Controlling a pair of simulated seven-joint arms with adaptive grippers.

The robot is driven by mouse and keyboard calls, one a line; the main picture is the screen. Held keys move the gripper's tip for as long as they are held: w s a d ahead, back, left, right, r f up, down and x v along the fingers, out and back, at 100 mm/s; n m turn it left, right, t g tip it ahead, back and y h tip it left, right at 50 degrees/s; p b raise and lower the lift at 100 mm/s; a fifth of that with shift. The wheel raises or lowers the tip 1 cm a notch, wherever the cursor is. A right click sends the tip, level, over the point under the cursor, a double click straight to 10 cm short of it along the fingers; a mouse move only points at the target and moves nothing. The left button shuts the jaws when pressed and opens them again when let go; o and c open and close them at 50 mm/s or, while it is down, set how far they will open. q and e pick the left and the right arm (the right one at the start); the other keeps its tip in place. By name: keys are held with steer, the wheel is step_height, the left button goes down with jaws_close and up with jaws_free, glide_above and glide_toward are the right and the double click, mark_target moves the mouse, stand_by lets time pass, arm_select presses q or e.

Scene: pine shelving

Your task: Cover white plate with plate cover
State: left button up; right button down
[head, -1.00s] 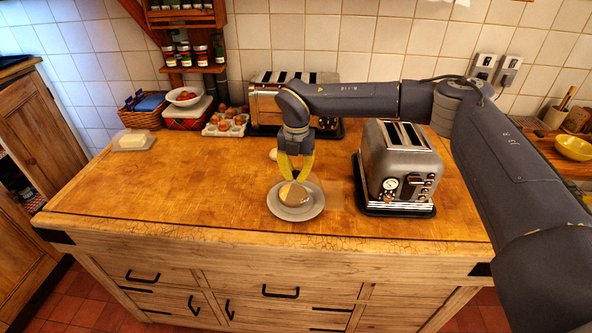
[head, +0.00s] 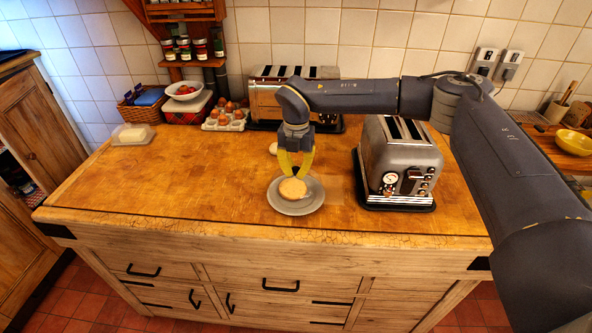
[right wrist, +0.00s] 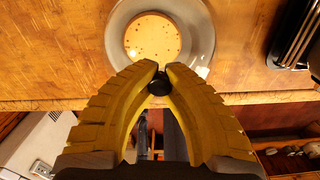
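The plate (head: 283,207) is pale grey and lies near the counter's front edge, with a round cream-coloured bread-like piece (head: 293,189) on it. The right wrist view also shows the plate (right wrist: 115,30) and the speckled piece (right wrist: 153,38). My right gripper (head: 295,177) points down over the plate, its yellow fingers drawn together. In the right wrist view the fingertips (right wrist: 158,77) close around a small black knob (right wrist: 158,86), apparently that of a clear plate cover. The cover's body is barely visible; I cannot tell whether its rim touches the plate. My left gripper is out of view.
A chrome toaster (head: 399,165) stands close to the right of the plate. A longer toaster (head: 262,103) and an egg tray (head: 224,121) are behind. A butter dish (head: 132,134) sits at far left.

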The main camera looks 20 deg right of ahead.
steer(key=c, duration=1.5)
jaws_free()
